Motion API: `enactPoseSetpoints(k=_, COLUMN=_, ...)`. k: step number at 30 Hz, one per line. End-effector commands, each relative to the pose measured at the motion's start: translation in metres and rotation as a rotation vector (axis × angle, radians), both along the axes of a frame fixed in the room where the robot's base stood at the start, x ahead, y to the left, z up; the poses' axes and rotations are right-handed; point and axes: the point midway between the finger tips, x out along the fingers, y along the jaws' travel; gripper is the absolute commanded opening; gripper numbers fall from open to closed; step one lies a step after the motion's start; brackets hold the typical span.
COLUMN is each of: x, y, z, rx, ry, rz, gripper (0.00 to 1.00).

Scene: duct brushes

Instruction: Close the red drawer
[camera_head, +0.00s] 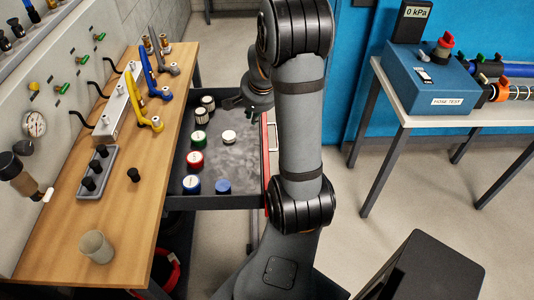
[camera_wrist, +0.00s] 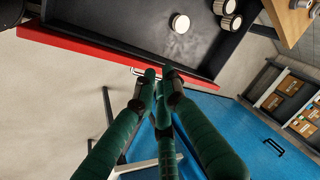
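The red drawer is pulled out from under the wooden workbench. In the head view its dark tray (camera_head: 237,185) shows, with a red front edge (camera_head: 265,150) partly behind my arm. In the wrist view the red front (camera_wrist: 95,52) runs across the upper left, and a pale handle (camera_wrist: 138,72) shows below it. My gripper (camera_wrist: 158,76) has green fingers drawn together, with nothing seen between them. Its tips overlap the drawer's front near the handle in the wrist view; I cannot tell whether they touch. In the head view my gripper is mostly hidden by the arm.
Several capped jars and lids, such as a blue one (camera_head: 223,187), sit in the drawer. The workbench (camera_head: 150,185) holds brushes and fittings. A side table (camera_head: 470,112) with a blue hose-test box (camera_head: 425,75) stands right. Open floor lies between.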

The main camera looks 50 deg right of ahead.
Motion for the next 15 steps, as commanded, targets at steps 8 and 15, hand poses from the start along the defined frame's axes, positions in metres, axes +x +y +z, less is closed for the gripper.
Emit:
enactPoseSetpoints(k=8, x=-0.114, y=-0.167, z=-0.113, rx=0.225, ry=0.05, rz=-0.581, gripper=0.0)
enactPoseSetpoints(k=15, x=-0.116, y=-0.168, z=-0.129, rx=0.535, ry=0.039, rz=-0.884, gripper=0.0)
